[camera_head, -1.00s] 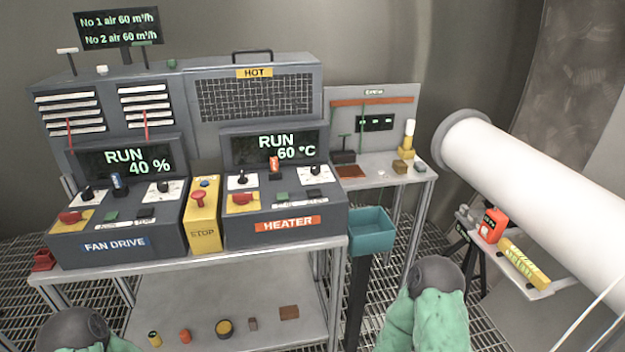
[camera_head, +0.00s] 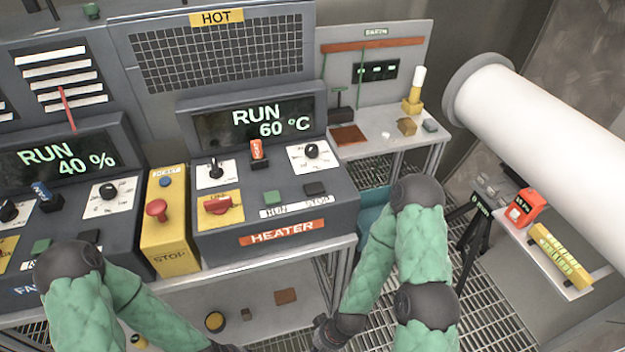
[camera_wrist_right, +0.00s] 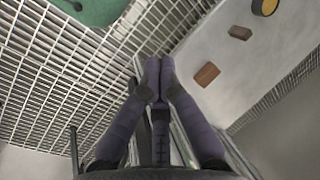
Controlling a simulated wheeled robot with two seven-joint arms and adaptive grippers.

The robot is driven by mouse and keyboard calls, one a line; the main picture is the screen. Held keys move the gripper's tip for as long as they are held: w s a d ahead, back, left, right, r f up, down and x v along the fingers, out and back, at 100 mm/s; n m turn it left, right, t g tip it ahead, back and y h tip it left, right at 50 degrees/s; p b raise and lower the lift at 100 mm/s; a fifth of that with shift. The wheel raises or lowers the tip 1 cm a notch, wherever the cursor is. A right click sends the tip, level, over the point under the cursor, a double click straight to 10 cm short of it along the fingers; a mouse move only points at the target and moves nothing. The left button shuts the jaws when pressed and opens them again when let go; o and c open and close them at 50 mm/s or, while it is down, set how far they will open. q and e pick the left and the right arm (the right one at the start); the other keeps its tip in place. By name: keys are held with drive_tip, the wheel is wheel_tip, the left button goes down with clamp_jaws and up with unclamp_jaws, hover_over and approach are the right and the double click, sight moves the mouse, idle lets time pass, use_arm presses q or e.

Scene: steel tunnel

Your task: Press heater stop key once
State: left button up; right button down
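The heater panel with its orange HEATER label (camera_head: 282,232) is in the middle of the head view. Its dark stop key (camera_head: 315,188) sits above the STOP label, right of the green run key (camera_head: 271,197). The heater display (camera_head: 256,120) reads RUN 60 °C. My right gripper (camera_wrist_right: 159,62) has its two fingers together in the right wrist view, with nothing seen between them. In the head view the right arm reaches down in front of the bench, so this gripper is low and away from the key. My left gripper is below the head view's edge.
A yellow STOP box with a red button (camera_head: 157,210) stands left of the heater panel. A teal bin (camera_head: 372,222) is partly hidden behind my right arm. A brown block (camera_head: 286,296) lies on the lower shelf. A large white pipe (camera_head: 545,125) runs at the right.

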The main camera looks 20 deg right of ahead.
drive_tip(key=shift+r, duration=0.15)
drive_tip(key=w+d+r+n+t+p, duration=0.1)
drive_tip(key=w+r+p, duration=0.4)
drive_tip(key=r+p, duration=0.7)
drive_tip(key=w+d+r+n+t+p, duration=0.1)
drive_tip(key=w+r+p, duration=0.4)
drive_tip(key=r+p, duration=0.7)
drive_tip(key=w+d+r+n+t+p, duration=0.2)
drive_tip(key=w+r+p, duration=0.3)
drive_tip(key=r+p, duration=0.7)
wheel_tip(320, 180, up, 10)
drive_tip(key=shift+w+r+n+t+y, duration=0.15)
drive_tip(key=shift+r+n+t+y, duration=0.15)
drive_tip(key=shift+n, duration=0.1)
wheel_tip(320, 180, up, 10)
drive_tip(key=n+t, duration=0.3)
drive_tip(key=n, duration=0.2)
hover_over(316, 189)
drive_tip(key=shift+y, duration=0.3)
drive_tip(key=shift+f+m, duration=0.15)
drive_tip(key=shift+m, duration=0.15)
wheel_tip(316, 189, down, 7)
drive_tip(key=b, duration=0.7)
drive_tip(key=shift+f, duration=0.15)
drive_tip(key=shift+f+b, duration=0.6)
drive_tip(key=shift+b, duration=0.1)
